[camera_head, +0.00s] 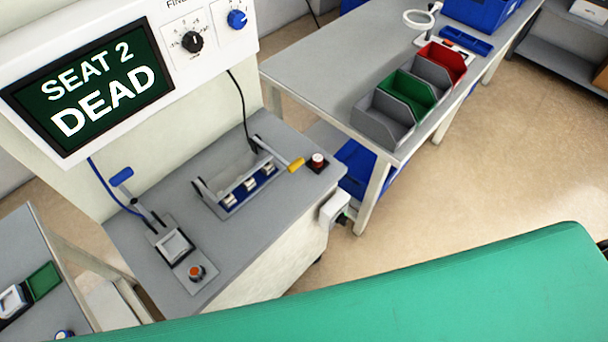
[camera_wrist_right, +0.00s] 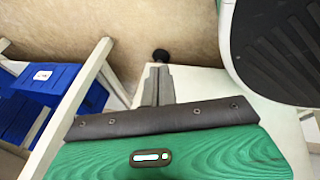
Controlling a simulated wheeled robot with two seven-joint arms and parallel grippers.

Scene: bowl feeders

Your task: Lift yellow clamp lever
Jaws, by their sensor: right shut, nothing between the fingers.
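The yellow clamp lever (camera_head: 295,164) is the yellow grip at the end of a bar on the clamp fixture (camera_head: 240,188), in the middle of the grey bench in the head view. The fixture holds several small pale parts in a blue strip. I cannot make out the yellow lever in that view. Neither gripper shows in the head view.
A screen (camera_head: 88,88) above the bench reads "SEAT 2 DEAD". A blue-handled clamp (camera_head: 122,177) stands left of the fixture. A side table (camera_head: 320,75) carries grey, green and red bins. Blue bins (camera_wrist_right: 40,85) show left in the wrist view. A green surface covers the head view's lower edge.

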